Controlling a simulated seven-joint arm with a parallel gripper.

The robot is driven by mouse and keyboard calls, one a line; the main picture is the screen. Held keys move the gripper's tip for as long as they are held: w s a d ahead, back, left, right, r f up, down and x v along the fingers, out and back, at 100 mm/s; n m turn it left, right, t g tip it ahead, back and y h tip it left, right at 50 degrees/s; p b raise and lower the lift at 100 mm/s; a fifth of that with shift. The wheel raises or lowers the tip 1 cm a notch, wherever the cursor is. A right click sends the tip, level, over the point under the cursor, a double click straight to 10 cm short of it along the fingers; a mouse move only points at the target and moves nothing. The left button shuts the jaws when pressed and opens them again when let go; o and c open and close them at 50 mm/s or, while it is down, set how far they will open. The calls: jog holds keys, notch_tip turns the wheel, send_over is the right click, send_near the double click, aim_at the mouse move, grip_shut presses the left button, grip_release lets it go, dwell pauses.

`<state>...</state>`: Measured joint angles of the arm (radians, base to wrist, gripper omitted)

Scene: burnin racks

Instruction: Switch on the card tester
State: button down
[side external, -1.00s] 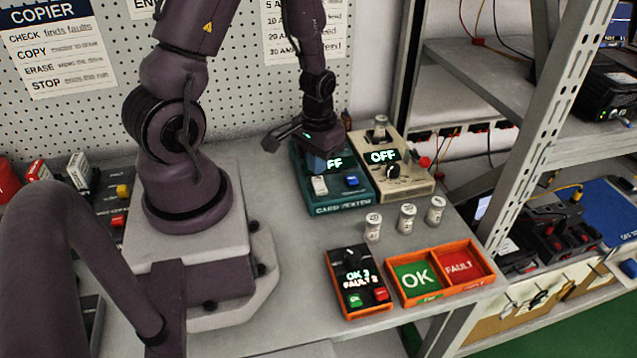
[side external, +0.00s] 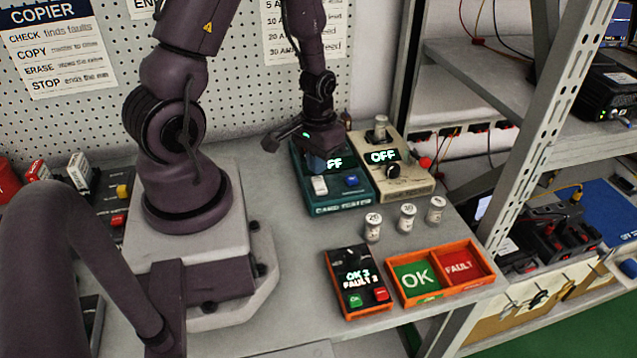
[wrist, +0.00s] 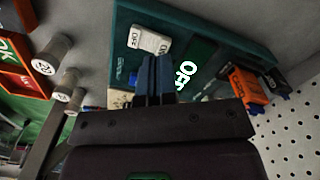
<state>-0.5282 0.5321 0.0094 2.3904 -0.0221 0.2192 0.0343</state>
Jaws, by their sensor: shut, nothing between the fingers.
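The card tester is a teal box (side external: 345,202) at the back of the bench, and it fills the upper part of the wrist view (wrist: 120,22). Its display (wrist: 186,76) reads OFF. On its front are a white rocker switch (side external: 319,186) and a blue button (side external: 351,181). The white switch also shows in the wrist view (wrist: 150,40), ahead of the fingertips and a little left. My gripper (side external: 316,165) is over the card tester, with its closed fingers (wrist: 153,62) pointing down at the panel beside the display. I cannot tell whether they touch it.
A beige tester (side external: 405,185) reading OFF stands against the teal box on the right. Several small labelled fuses (side external: 407,217) stand in front. A black-and-orange counter (side external: 357,282) and an orange OK/FAULT tray (side external: 440,275) are nearer. A metal shelf rack (side external: 530,150) is at right.

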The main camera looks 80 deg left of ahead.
aim_at(318, 179)
jog(key=shift+f, duration=1.3)
dwell(0.6)
jog(key=shift+r, duration=3.55)
jog(key=shift+s, duration=0.1)
jog(key=s+d+r+m+t, duration=0.1)
jog(key=d+r+m+t, duration=0.1)
jog(key=d+r, duration=0.2)
jog(key=s+d+r+m+t, duration=0.1)
jog(key=d+r, duration=0.4)
jog(key=r, duration=0.6)
jog(key=s+d+r+m+t, duration=0.1)
jog(key=d+r+m+t, duration=0.1)
jog(key=r, duration=0.6)
jog(key=d+m, duration=0.1)
jog(key=d, duration=0.1)
jog(key=shift+d+t, duration=0.3)
jog(key=shift+d, duration=0.05)
